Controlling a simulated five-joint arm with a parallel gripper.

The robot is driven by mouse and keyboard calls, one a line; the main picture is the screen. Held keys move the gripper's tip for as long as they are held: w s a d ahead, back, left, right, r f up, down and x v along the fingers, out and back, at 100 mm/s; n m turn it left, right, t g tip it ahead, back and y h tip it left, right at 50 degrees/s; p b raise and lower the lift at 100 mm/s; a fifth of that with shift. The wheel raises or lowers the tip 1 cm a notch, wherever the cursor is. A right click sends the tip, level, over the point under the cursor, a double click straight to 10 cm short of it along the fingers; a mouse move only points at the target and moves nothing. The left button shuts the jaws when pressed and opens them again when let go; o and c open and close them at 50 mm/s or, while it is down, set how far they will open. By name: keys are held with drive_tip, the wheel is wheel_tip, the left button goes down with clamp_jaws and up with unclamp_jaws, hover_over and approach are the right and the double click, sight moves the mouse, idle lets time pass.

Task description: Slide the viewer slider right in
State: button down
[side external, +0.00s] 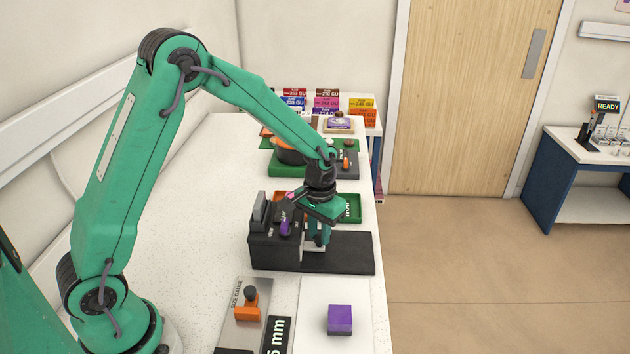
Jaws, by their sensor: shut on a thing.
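A black viewer unit (273,252) stands on the white bench, with a low flat black base (350,255) reaching to the right. A purple piece (285,226) shows on its left part. My gripper (318,240) points down over the middle of this unit, with its green fingers close together. It is shut on the viewer slider, which is mostly hidden by the fingers. A pale strip (314,250) shows just below the fingertips. How far in the slider sits cannot be told from here.
An orange piece with a dark knob (247,307) sits on a grey plate in front. A purple block (340,319) lies on a white sheet. Green trays (288,168) and coloured cards (327,101) are behind. The bench's right edge is close to the viewer.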

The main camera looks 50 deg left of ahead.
drive_tip(key=shift+s+a, duration=0.2)
drive_tip(key=shift+a, duration=0.05)
drive_tip(key=c, duration=1.2)
unclamp_jaws()
drive_tip(key=shift+c, duration=0.2)
drive_tip(key=shift+w, duration=0.1)
drive_tip(key=w+d, duration=0.5)
drive_tip(key=shift+w+d, duration=0.25)
drive_tip(key=shift+d, duration=0.1)
drive_tip(key=shift+w+d+r, duration=0.2)
drive_tip(key=shift+r, duration=0.05)
wheel_tip(320, 180, up, 8)
drive_tip(key=s+a+r+t, duration=0.3)
drive_tip(key=s+a+r, duration=0.1)
drive_tip(key=s+r, duration=0.85)
drive_tip(key=s+a+m+t, duration=0.1)
drive_tip(key=s+a+t, duration=0.1)
drive_tip(key=s, duration=1.2)
drive_tip(key=shift+s+r+m, duration=0.2)
drive_tip(key=shift+s+m, duration=0.1)
